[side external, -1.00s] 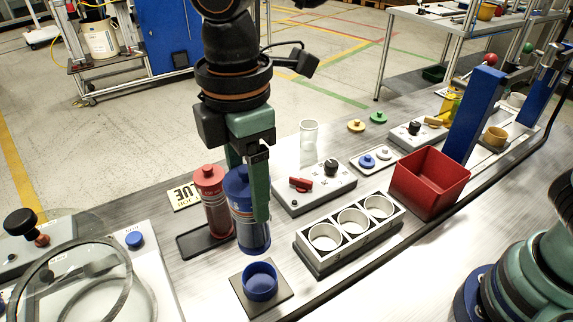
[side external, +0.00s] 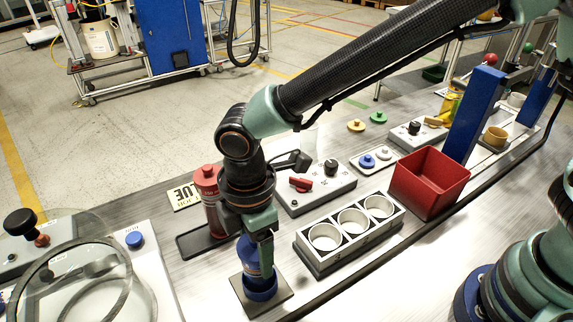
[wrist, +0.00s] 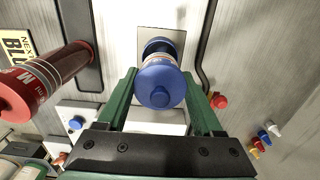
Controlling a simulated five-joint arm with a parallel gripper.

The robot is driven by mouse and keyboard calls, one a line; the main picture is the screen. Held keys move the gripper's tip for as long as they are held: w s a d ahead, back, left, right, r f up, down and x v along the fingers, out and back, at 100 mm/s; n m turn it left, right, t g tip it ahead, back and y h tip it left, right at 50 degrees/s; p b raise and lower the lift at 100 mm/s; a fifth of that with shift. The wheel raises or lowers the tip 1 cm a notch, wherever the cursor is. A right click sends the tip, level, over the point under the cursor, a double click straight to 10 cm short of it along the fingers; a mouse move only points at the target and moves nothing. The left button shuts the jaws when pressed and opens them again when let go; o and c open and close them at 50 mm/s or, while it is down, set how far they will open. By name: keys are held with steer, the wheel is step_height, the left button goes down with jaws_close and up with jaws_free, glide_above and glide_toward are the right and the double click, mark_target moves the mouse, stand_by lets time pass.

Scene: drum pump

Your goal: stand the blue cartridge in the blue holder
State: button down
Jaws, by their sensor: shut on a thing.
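The blue cartridge (side external: 248,256) is upright, with its lower end at the blue holder (side external: 261,288) on its dark square plate. In the side view my gripper (side external: 257,255) is shut on the cartridge and hides its upper part. In the wrist view the cartridge's blue cap (wrist: 160,86) is between the green fingers (wrist: 160,80). The holder's dark ring (wrist: 158,46) shows just beyond the lower end of the cartridge. The lower end looks to be inside or right over the ring; I cannot tell how deep it sits.
A red cartridge (side external: 207,178) stands close behind my gripper on a dark tray (side external: 190,246). A white rack with three round cups (side external: 312,262) is to the right. A red bin (side external: 430,190) and a panel with a red switch (side external: 318,197) stand farther off.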

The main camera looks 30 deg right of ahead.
steer(key=shift+c, duration=0.2)
jaws_free()
steer(key=shift+f, duration=0.15)
step_height(320, 180, up, 11)
steer(key=shift+d+r, duration=0.1)
steer(key=shift+r, duration=0.55)
steer(key=w+d+r+m+t+y, duration=0.15)
steer(key=d+m, duration=0.45)
steer(key=d, duration=0.6)
steer(key=w+d+r+m+t+h, duration=0.1)
steer(key=d+r+m+t, duration=0.15)
steer(key=d+m, duration=0.6)
steer(key=s+d+m+t, duration=0.1)
steer(key=s+d+m, duration=0.2)
steer(key=d, duration=0.8)
steer(key=shift+d+f+t, duration=0.3)
steer(key=shift+d+f, duration=0.1)
steer(key=shift+f, duration=0.05)
